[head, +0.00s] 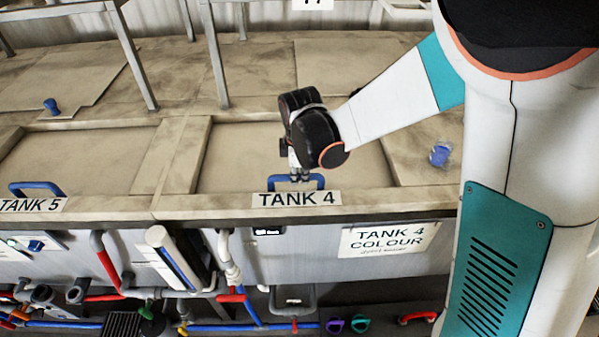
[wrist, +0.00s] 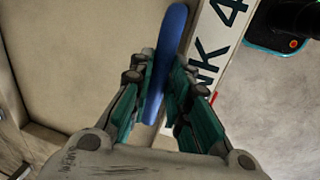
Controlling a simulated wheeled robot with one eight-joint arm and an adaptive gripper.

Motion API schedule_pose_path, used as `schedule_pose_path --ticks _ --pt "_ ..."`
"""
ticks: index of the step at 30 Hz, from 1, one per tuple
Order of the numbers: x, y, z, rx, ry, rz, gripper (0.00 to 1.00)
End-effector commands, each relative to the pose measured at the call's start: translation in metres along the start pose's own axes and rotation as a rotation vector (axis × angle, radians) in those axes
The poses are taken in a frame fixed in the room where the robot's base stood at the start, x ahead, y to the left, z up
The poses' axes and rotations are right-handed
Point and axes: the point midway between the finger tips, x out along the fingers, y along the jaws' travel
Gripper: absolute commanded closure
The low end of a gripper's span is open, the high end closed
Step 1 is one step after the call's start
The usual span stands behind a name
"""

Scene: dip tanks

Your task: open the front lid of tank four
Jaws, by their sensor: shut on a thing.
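The front lid of tank four (head: 240,160) is a flat tan panel lying level in its frame, down in the head view. Its blue bar handle (head: 317,182) stands at the lid's front edge, just behind the TANK 4 label (head: 297,199). My gripper (head: 299,177) is over the handle from above. In the wrist view my gripper (wrist: 160,90) has its two fingers on either side of the blue handle (wrist: 172,35), shut on it. The part of the handle between the fingers is partly hidden.
Tank five's lid (head: 75,160) with a blue handle (head: 37,188) lies to the left. A blue knob (head: 440,155) is to the right. Metal frames (head: 130,60) stand behind on the tank top. Pipes and valves (head: 230,270) run along the front below the edge.

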Motion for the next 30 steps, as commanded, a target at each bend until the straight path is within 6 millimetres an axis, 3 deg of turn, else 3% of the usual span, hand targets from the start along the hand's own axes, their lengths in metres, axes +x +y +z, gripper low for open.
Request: schedule_pose_path --ticks 5,11,24,30 --pt "0.002 0.006 0.0 0.0 0.0 0.0 1.0" --pt "0.01 0.038 0.0 0.001 -0.001 0.001 1.0" --pt "0.036 0.173 0.0 0.002 0.0 0.001 1.0" --pt "0.045 0.219 0.0 0.001 0.0 0.001 1.0"
